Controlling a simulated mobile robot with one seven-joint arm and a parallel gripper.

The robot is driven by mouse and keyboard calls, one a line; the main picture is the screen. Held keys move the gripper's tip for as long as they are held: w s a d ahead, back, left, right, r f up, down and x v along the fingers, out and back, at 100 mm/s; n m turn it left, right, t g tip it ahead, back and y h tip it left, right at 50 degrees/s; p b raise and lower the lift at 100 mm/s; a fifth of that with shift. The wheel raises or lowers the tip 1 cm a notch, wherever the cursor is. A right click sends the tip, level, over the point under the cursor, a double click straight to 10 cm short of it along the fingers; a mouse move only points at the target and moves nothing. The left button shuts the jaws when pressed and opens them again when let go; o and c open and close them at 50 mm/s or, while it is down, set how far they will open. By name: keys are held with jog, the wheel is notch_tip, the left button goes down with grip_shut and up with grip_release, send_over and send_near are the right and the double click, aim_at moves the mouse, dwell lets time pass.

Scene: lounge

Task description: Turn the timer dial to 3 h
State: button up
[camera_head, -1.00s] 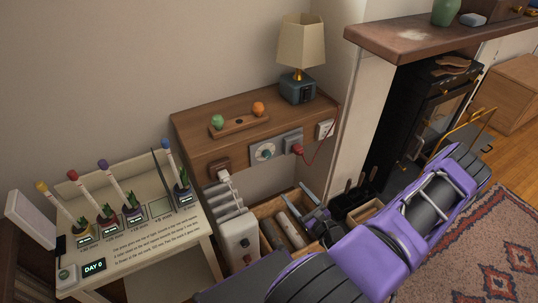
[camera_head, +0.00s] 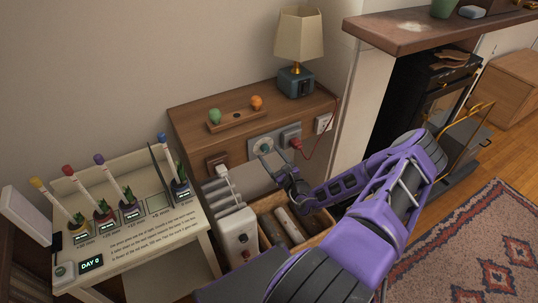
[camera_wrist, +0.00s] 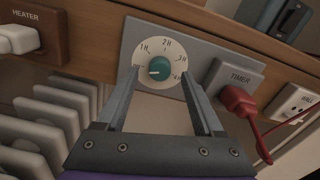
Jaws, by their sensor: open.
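The timer dial (camera_wrist: 158,67) is a teal knob on a round pale face marked 1H, 2H, 3H and 4H, set in a grey wall plate. A small white mark shows at the knob's lower left, apart from the 3H mark at the right. In the head view the dial (camera_head: 265,146) is on the front of the wooden shelf, partly hidden by my fingers. My gripper (camera_wrist: 160,72) is open and empty. Its fingers reach toward the dial, one at each side of the knob; I cannot tell whether they touch the face.
A red plug (camera_wrist: 238,100) sits in the socket labelled TIMER, right of the dial, with a red cord. A HEATER socket (camera_wrist: 36,30) with a white plug is at the left. Below stands a white radiator (camera_head: 238,236) and a wooden crate (camera_head: 268,205). A lamp (camera_head: 299,50) stands on the shelf.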

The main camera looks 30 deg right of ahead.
jog(key=shift+w, duration=0.75)
grip_shut()
